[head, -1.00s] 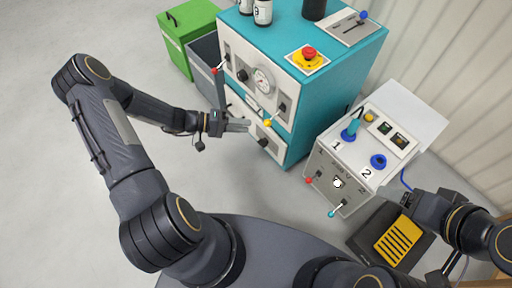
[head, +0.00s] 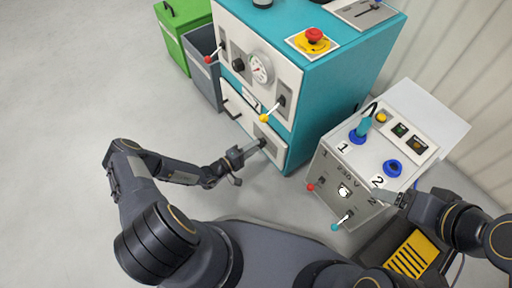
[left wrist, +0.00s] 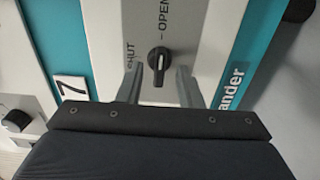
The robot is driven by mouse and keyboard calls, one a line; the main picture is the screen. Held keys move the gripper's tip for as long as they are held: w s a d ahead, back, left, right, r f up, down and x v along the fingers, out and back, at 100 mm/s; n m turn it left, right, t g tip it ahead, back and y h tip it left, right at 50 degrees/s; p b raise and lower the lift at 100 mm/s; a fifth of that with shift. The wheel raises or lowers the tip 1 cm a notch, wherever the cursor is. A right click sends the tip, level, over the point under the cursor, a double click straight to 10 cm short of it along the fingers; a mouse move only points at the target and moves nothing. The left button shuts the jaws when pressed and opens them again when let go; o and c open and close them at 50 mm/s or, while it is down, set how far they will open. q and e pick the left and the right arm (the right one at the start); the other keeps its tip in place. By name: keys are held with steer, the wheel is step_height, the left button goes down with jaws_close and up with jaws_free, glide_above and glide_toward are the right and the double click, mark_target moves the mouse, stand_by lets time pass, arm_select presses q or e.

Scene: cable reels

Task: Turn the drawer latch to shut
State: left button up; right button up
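The drawer latch is a black knob with a white line. It shows in the left wrist view (left wrist: 159,61) and on the low front panel of the teal cabinet (head: 292,112) in the head view. Its line stands upright in the wrist view, toward the OPEN label (left wrist: 164,18). The SHUT label (left wrist: 130,55) is to its left. My left gripper (head: 250,150) faces the latch. In the wrist view its fingers (left wrist: 158,85) are apart, one on each side of the knob; contact is not clear. My right gripper (head: 388,196) is beside the grey control box; its fingers are unclear.
The grey control box (head: 350,170) with blue rings stands right of the cabinet. A lever with a yellow knob (head: 264,118) sticks out above the latch. Grey (head: 206,70) and green (head: 180,35) bins stand left of the cabinet. The floor at left is clear.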

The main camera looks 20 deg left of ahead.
arm_select(q)
steer(key=shift+x, duration=0.8)
steer(key=c, duration=0.7)
steer(key=shift+o, duration=0.2)
steer(key=shift+n, duration=0.3)
steer(key=n, duration=1.7)
steer(key=shift+n, duration=0.3)
